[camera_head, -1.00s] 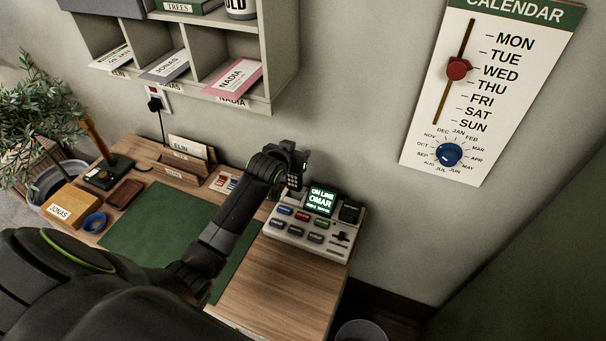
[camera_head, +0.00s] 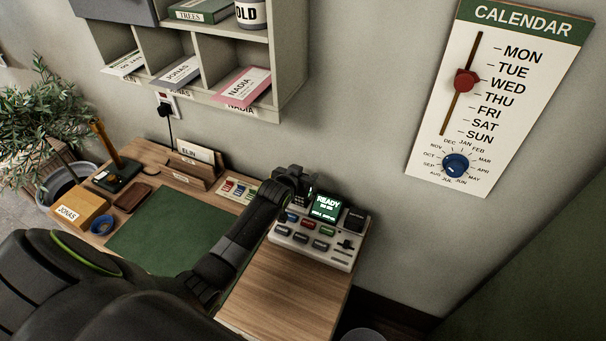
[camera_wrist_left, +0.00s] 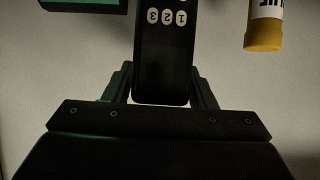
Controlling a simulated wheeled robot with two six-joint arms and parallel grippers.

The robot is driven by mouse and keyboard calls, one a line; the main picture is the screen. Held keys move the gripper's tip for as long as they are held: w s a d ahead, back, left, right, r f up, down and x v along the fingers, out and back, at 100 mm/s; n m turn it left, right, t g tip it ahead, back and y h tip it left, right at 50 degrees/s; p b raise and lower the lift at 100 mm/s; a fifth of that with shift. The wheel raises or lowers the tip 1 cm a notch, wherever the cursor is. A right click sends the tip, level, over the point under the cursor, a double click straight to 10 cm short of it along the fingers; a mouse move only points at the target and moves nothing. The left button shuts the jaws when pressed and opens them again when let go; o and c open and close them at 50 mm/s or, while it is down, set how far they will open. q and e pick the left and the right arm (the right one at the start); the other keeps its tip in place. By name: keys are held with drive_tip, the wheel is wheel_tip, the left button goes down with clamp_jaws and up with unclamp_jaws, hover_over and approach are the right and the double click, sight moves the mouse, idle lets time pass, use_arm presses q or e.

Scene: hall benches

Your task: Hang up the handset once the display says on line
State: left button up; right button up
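The grey-white phone console (camera_head: 312,249) stands at the right end of the desk. Its display (camera_head: 326,204) is lit green and reads READY, with small lines below that I cannot read surely. My left gripper (camera_head: 302,182) is at the console's back left, beside the display. In the left wrist view the dark handset (camera_wrist_left: 162,60) with keys 1, 2, 3 is between the fingers, which press close on both its sides. The gripper hides most of the handset in the head view, and I cannot tell whether it touches its cradle. My right gripper is out of view.
A letter holder (camera_head: 190,172), an orange JONAS box (camera_head: 88,205) and a green mat (camera_head: 150,240) lie left on the desk. Pigeonholes (camera_head: 285,90) hang above. A calendar board (camera_head: 490,110) is on the wall. Bare wood (camera_head: 280,295) lies in front of the console.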

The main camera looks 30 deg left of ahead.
use_arm(q)
drive_tip(key=shift+o, duration=1.3)
drive_tip(key=v, duration=1.2)
drive_tip(key=shift+b, duration=0.35)
drive_tip(key=shift+r, duration=0.15)
